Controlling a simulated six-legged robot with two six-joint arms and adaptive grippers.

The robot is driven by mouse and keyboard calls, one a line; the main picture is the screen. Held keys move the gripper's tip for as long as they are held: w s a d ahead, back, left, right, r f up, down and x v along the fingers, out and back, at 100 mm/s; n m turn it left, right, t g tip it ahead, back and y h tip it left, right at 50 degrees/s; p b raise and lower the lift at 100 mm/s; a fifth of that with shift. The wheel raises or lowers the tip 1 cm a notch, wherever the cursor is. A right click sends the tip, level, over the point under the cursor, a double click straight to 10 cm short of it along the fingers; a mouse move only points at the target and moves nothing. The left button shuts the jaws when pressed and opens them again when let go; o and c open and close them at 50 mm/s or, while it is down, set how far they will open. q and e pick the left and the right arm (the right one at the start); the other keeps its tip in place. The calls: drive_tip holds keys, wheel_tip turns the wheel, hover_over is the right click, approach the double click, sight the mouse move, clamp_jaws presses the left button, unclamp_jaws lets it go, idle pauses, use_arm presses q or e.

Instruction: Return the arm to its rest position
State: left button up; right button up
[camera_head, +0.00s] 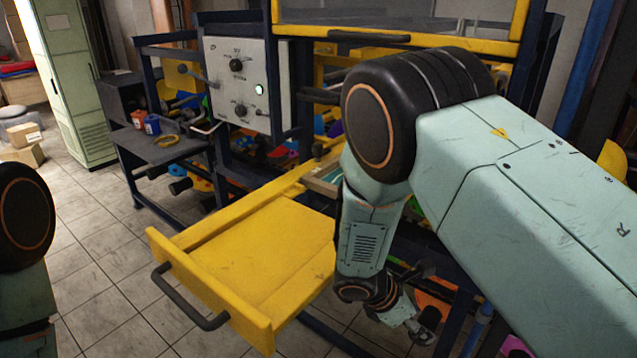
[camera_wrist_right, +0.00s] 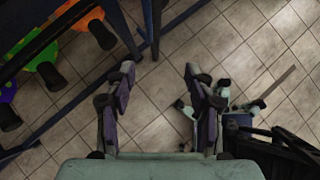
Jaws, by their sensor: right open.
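My right arm comes in from the right in the head view and bends downward at a large black joint. My right gripper (camera_head: 428,325) hangs low beside the machine's dark frame, to the right of the yellow drawer. In the right wrist view my right gripper (camera_wrist_right: 160,75) has its two fingers apart, with only floor tiles between them. It holds nothing. Part of my left arm shows at the left edge of the head view, but its gripper is not in view.
The yellow drawer (camera_head: 262,262) is pulled out, with a black handle (camera_head: 188,300) in front. A control panel (camera_head: 243,85) with knobs stands behind. A side shelf (camera_head: 160,147) holds small containers. Dark frame bars (camera_wrist_right: 95,95) run close to the right gripper.

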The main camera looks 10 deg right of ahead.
drive_tip(key=s+a+f+m+y+b, duration=0.4)
drive_tip(key=s+a+f+m+y, duration=0.5)
drive_tip(key=f, duration=0.3)
drive_tip(key=s+d+f+m+h+b, duration=0.1)
drive_tip(key=s+d+f+m+b, duration=0.2)
drive_tip(key=s+f+m+b, duration=0.6)
drive_tip(key=s+f+b, duration=0.6)
drive_tip(key=s+f, duration=0.1)
drive_tip(key=s, duration=0.1)
drive_tip(key=shift+s+m, duration=0.15)
drive_tip(key=shift+m, duration=0.15)
drive_tip(key=shift+d, duration=0.1)
